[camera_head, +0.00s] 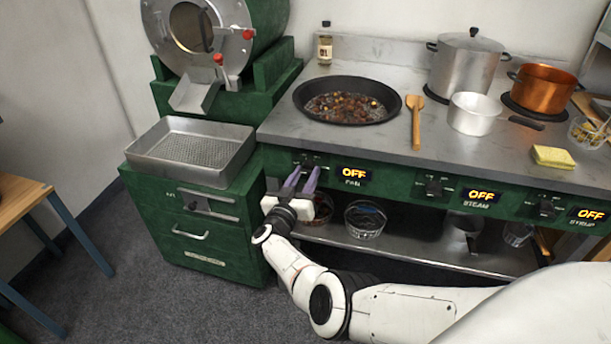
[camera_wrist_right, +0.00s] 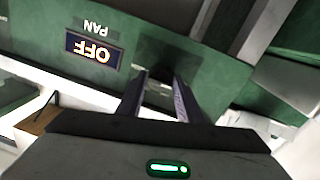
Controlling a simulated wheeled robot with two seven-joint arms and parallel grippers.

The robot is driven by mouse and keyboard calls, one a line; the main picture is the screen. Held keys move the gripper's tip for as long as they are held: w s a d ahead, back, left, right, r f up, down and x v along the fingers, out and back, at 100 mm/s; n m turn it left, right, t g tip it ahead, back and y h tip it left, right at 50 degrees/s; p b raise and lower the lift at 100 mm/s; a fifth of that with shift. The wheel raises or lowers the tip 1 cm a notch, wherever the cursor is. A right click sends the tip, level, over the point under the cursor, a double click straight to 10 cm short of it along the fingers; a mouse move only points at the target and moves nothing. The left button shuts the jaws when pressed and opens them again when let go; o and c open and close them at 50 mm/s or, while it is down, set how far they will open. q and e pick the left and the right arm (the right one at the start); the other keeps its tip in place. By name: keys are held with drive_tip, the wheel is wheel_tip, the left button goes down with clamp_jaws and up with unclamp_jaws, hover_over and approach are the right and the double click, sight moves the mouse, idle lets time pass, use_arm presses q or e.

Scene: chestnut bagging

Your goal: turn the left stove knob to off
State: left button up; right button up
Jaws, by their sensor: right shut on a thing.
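The left stove knob (camera_head: 308,163) is on the green front panel, just left of a lit display (camera_head: 354,174) that reads OFF above the label PAN. My right gripper (camera_head: 302,179) reaches up to the panel and is shut on this knob, hiding most of it. In the right wrist view, the two fingers (camera_wrist_right: 161,92) stand on either side of the dark knob, and the OFF display (camera_wrist_right: 92,50) shows upside down beside them. My left gripper is not in view.
A black pan (camera_head: 347,119) of chestnuts sits on the counter above the knob. Two more knobs, STEAM (camera_head: 433,186) and SYRUP (camera_head: 546,207), have displays reading OFF. A metal tray (camera_head: 148,150) stands left on a green cabinet. A glass bowl (camera_head: 365,219) is on the shelf below.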

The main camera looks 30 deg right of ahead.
drive_tip(key=shift+w+r, duration=0.15)
drive_tip(key=shift+r, duration=0.1)
drive_tip(key=o, duration=0.8)
drive_tip(key=shift+o, duration=1.1)
drive_tip(key=shift+f, duration=0.15)
drive_tip(key=shift+s+a, duration=0.2)
use_arm(q)
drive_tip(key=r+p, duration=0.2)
drive_tip(key=p, duration=0.1)
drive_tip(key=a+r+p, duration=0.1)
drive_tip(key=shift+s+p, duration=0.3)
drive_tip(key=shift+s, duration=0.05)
use_arm(e)
drive_tip(key=v, duration=0.9)
drive_tip(key=shift+s+a, duration=0.25)
drive_tip(key=shift+a, duration=0.05)
